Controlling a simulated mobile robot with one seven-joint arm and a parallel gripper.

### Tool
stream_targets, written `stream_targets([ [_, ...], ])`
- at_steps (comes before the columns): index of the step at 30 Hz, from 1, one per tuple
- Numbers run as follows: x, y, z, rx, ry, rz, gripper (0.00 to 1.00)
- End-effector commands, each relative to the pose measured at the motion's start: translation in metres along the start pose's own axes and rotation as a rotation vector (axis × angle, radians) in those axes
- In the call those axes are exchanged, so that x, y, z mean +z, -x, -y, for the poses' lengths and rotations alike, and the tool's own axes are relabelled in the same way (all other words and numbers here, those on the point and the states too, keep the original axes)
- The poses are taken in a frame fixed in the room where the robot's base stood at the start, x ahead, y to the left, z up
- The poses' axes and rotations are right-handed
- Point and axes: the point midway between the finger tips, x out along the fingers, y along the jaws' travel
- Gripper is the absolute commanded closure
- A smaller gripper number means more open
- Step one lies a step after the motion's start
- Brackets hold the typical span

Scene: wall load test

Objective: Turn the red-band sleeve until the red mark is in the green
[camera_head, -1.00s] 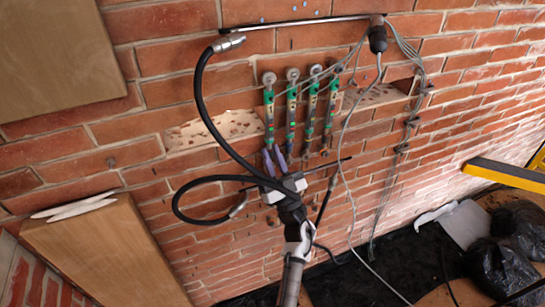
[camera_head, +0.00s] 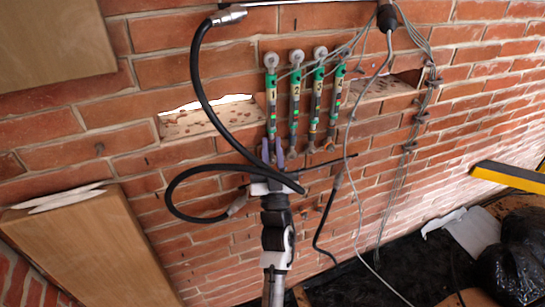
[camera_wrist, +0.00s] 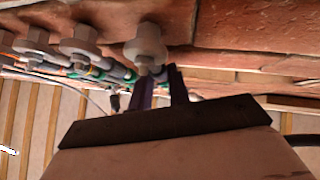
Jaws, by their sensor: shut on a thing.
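Several upright rods with green sleeves hang on the brick wall in the head view, numbered from the left. The leftmost rod (camera_head: 271,88) has a green sleeve, a yellow label and small bands lower down. The red band and red mark are too small to tell for sure. My gripper (camera_head: 272,150) has its two purple fingers around the lower end of this rod and is shut on it. In the wrist view the fingers (camera_wrist: 160,90) are just below a pale nut (camera_wrist: 147,48), and they partly hide the rod's lower end.
The neighbouring rod (camera_head: 295,90) stands close to the right. A black hose (camera_head: 205,95) loops left of the rods and crosses my arm. Grey cables (camera_head: 355,130) hang at the right. A wooden box (camera_head: 85,245) juts out lower left, and black bags (camera_head: 510,265) lie lower right.

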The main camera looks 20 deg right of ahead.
Motion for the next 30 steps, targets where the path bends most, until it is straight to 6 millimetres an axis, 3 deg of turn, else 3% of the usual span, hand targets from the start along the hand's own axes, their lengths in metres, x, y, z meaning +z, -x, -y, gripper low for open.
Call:
stream_targets([
  [8,-0.0006,-0.0003,-0.0004,0.001,0.001,0.001,1.0],
  [9,-0.0007,-0.0003,-0.0004,0.001,0.001,0.0,0.78],
  [13,-0.0004,-0.0001,-0.0002,0.001,0.001,0.001,0.61],
  [30,-0.0043,-0.0057,-0.0031,-0.039,-0.04,-0.002,0.6],
])
